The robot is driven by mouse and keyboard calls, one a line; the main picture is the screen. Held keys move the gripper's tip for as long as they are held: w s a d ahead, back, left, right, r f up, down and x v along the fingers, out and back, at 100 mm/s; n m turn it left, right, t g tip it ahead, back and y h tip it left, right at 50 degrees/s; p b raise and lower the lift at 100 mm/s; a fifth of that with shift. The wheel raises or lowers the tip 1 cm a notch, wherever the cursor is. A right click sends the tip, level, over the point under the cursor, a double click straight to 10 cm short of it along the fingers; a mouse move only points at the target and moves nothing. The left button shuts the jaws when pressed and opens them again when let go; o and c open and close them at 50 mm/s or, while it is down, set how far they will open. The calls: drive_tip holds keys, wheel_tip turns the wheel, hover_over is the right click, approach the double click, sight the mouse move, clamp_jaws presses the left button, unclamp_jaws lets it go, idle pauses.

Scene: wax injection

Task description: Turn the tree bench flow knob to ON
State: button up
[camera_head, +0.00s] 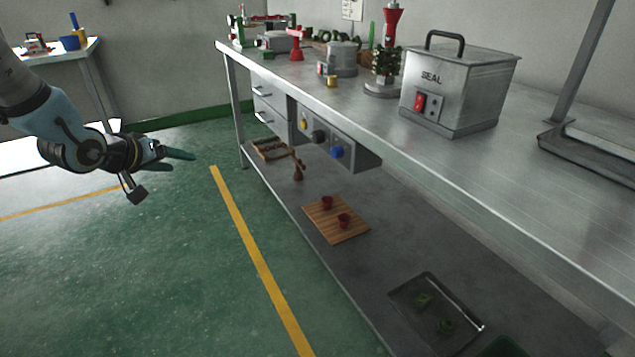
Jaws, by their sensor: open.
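The long metal bench (470,165) fills the right side. A wax tree on a round base (383,88) stands on it. Under the bench's front edge hangs a grey control panel (362,157). It carries a small yellow part (303,123), a black knob (319,137) and a blue knob (337,152). I cannot tell which one is the flow knob, and their labels and settings are too small to read. My gripper (182,154) is at the left, open and empty, with its fingers pointing right. It is well apart from the panel.
Two drawers (270,107) are left of the panel. A metal SEAL box (455,90) with a red switch stands on the bench. The lower shelf (390,255) bears a wooden board (338,232) with red cups and a dark tray (405,290). The green floor between gripper and bench is clear.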

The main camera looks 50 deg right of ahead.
drive_tip(key=s+d+f+m+g+h+b, duration=0.2)
drive_tip(key=s+d+f+g+h+b, duration=0.25)
drive_tip(key=s+d, duration=0.65)
drive_tip(key=m+g+h+b, duration=0.1)
drive_tip(key=g+h, duration=0.2)
drive_tip(key=g, duration=0.2)
approach(333, 153)
drive_tip(key=x, duration=0.8)
drive_tip(key=shift+w+d+b, duration=0.1)
drive_tip(key=shift+b, duration=0.3)
drive_tip(key=shift+c, duration=0.4)
clamp_jaws()
